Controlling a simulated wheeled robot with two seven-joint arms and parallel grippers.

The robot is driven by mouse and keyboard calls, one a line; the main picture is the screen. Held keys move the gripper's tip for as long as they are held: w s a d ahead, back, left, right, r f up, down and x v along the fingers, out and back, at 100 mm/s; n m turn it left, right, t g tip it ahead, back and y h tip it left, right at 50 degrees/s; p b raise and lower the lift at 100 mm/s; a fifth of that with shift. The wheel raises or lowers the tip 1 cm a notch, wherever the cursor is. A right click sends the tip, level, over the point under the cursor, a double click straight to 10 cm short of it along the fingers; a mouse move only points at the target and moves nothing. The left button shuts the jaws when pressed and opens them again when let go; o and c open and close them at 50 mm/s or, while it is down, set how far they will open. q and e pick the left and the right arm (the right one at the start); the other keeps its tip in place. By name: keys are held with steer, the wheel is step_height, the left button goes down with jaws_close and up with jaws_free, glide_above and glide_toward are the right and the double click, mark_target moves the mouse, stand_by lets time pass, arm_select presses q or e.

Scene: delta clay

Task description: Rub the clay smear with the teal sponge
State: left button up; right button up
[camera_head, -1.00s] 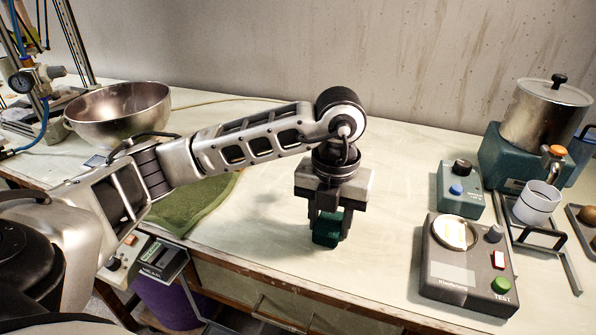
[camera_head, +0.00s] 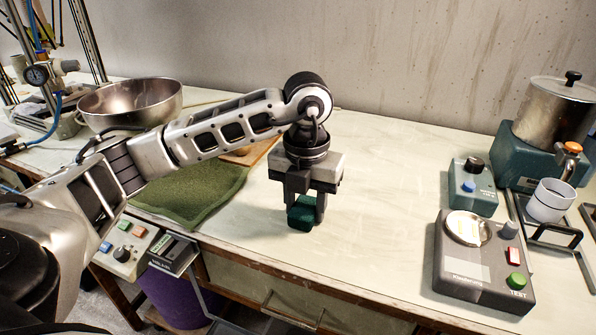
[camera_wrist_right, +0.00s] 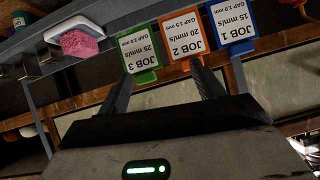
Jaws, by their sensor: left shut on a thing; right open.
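The teal sponge (camera_head: 302,214) is dark green-teal and blocky. My left gripper (camera_head: 306,204) points down and is shut on it, low over the pale worktop (camera_head: 375,190). Whether the sponge's underside touches the surface is hard to tell. I cannot make out the clay smear; the worktop shows only faint pale streaks, and the sponge and arm cover part of it. My right gripper (camera_wrist_right: 165,84) shows in the right wrist view with its fingers apart and nothing between them.
A green cloth (camera_head: 190,193) and a steel bowl (camera_head: 130,103) lie left. A grey test box (camera_head: 483,262), a smaller teal box (camera_head: 472,187) and a white cup (camera_head: 550,201) stand right. Job cards (camera_wrist_right: 185,50) and a pink block (camera_wrist_right: 76,42) appear in the right wrist view.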

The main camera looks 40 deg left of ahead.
arm_select(q)
step_height(320, 180, up, 4)
steer(key=shift+f+p, duration=0.25)
steer(key=shift+p, duration=0.9)
steer(key=shift+r, duration=0.4)
steer(key=shift+r+p, duration=0.75)
steer(key=shift+p, duration=0.05)
steer(key=shift+r+p, duration=0.85)
steer(key=shift+r, duration=0.35)
arm_select(e)
steer(key=shift+s+d+r+h, duration=0.15)
steer(key=shift+d+r, duration=0.15)
steer(key=shift+r, duration=0.2)
steer(key=shift+s+d+r+h, duration=0.15)
steer(key=shift+d+r, duration=0.15)
steer(key=shift+r, duration=0.15)
steer(key=shift+a+g, duration=0.1)
steer(key=shift+g, duration=0.2)
